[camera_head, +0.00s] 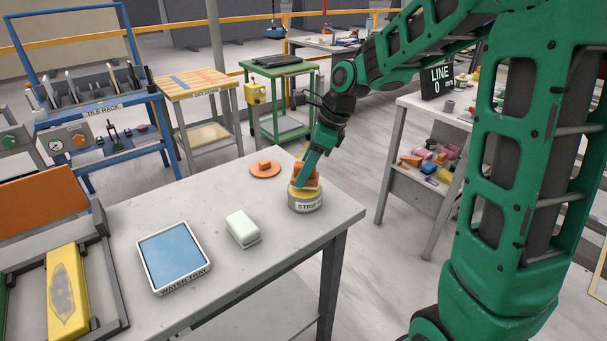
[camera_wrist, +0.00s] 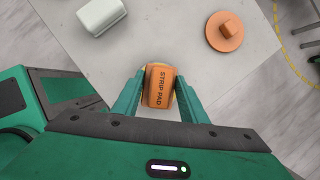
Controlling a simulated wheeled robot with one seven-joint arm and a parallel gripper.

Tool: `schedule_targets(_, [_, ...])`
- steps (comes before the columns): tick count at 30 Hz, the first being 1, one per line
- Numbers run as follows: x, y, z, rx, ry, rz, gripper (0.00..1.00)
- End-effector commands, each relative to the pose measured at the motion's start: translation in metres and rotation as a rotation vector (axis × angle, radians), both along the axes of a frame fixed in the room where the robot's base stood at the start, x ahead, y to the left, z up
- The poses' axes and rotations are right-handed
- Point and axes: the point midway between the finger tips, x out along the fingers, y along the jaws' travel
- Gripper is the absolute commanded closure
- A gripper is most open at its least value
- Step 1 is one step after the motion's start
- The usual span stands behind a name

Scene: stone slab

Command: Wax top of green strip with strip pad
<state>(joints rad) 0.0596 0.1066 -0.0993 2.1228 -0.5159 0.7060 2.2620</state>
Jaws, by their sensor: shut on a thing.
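My gripper (camera_head: 308,172) is shut on the orange strip pad (camera_head: 312,179), at the round grey-and-yellow strip tin (camera_head: 305,205) near the slab's right end. In the wrist view the pad (camera_wrist: 159,88) sits between both green fingers (camera_wrist: 158,100), its label facing the camera. A little yellow shows behind it. I cannot tell whether the pad still touches the tin. A sliver of green shows at the left edge of the head view, beside the yellow bar (camera_head: 68,290); I cannot tell whether it is the green strip.
On the stone slab (camera_head: 190,215) stand a blue water tray (camera_head: 173,256), a white block (camera_head: 242,229) and an orange disc (camera_head: 264,170) with a small knob. Grey rails (camera_head: 112,285) and an orange board (camera_head: 40,210) are at left. Clear slab lies between tray and disc.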

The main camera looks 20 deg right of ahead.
Motion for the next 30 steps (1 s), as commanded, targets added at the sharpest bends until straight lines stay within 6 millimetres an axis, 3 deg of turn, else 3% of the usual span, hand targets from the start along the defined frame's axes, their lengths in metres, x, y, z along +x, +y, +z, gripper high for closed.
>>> schedule_targets(21, [0.001, 0.000, 0.050, 0.000, -0.004, 0.001, 0.79])
schedule_targets(30, [0.000, 0.000, 0.055, 0.000, -0.002, 0.001, 0.79])
